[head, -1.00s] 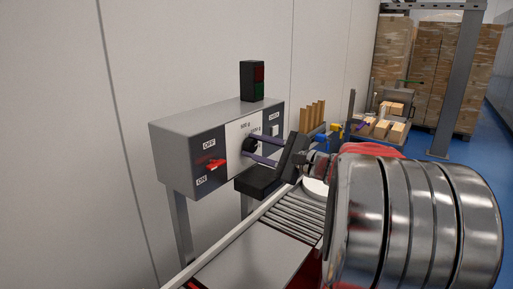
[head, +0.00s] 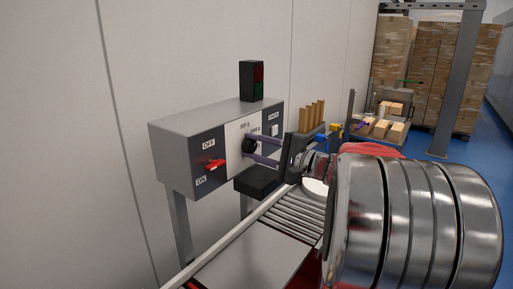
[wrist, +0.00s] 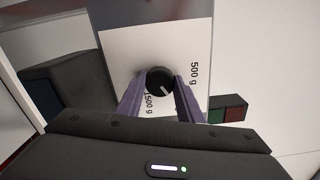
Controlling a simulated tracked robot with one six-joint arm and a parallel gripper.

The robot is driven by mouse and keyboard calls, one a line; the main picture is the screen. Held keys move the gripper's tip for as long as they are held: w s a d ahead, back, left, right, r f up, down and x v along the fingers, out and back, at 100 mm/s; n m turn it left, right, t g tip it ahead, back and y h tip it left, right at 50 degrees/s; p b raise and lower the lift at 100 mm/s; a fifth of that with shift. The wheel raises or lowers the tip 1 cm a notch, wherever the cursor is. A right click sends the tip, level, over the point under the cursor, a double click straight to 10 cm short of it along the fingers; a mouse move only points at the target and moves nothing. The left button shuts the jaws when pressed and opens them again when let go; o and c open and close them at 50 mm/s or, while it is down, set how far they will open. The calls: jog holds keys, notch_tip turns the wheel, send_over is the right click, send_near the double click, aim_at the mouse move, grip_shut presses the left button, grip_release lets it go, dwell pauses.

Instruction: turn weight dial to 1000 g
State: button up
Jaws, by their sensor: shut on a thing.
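The weight dial (head: 249,146) is a round black knob on the white label plate of a grey control box (head: 196,122). My gripper (head: 255,149) is shut on it, with one purple finger on each side. In the wrist view the dial (wrist: 159,80) sits between the fingertips (wrist: 161,84). Its short white pointer line slants toward the lower right there, toward my gripper's body. The "500 g" print (wrist: 195,74) is right of the dial and the "1500 g" print (wrist: 149,105) is lower left, partly covered by a finger. I cannot read a 1000 g mark.
A red switch (head: 216,165) between OFF and ON is left of the dial. A signal light (head: 252,81) stands on top of the box. A roller conveyor (head: 290,212) runs below. A black block (head: 256,181) juts out under the dial.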

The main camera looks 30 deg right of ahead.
jog(key=shift+f, duration=0.15)
jog(key=o, duration=1.1)
jog(key=shift+c, duration=0.2)
jog(key=shift+s, duration=0.1)
jog(key=v, duration=1.3)
jog(key=shift+s+d, duration=0.15)
jog(key=shift+s, duration=0.15)
